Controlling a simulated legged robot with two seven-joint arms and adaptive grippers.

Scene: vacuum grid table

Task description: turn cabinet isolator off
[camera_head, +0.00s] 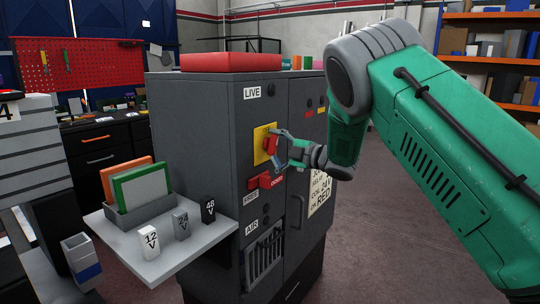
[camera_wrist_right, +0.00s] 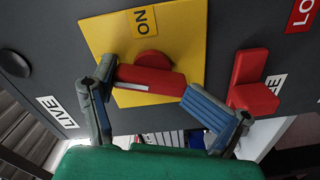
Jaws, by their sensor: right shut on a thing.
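The grey cabinet (camera_head: 215,110) stands in the middle of the head view. On its front, under the LIVE label (camera_head: 252,92), is the isolator's yellow plate (camera_head: 262,131), also in the right wrist view (camera_wrist_right: 190,30). The red isolator handle (camera_wrist_right: 150,80) crosses this plate, with an ON label (camera_wrist_right: 142,18) beside it. My right gripper (camera_head: 279,149) is at the handle, its blue-grey fingers (camera_wrist_right: 148,84) at the handle's two ends, shut on it. The fingers partly hide the handle in the head view. My left gripper is not in view.
A second red handle (camera_wrist_right: 252,85) sits close to the plate. A side shelf (camera_head: 158,262) carries a tray with orange and green panels (camera_head: 142,187) and several labelled blocks (camera_head: 182,224). A red case (camera_head: 230,62) lies on top. Open floor (camera_head: 400,230) lies right of the cabinet.

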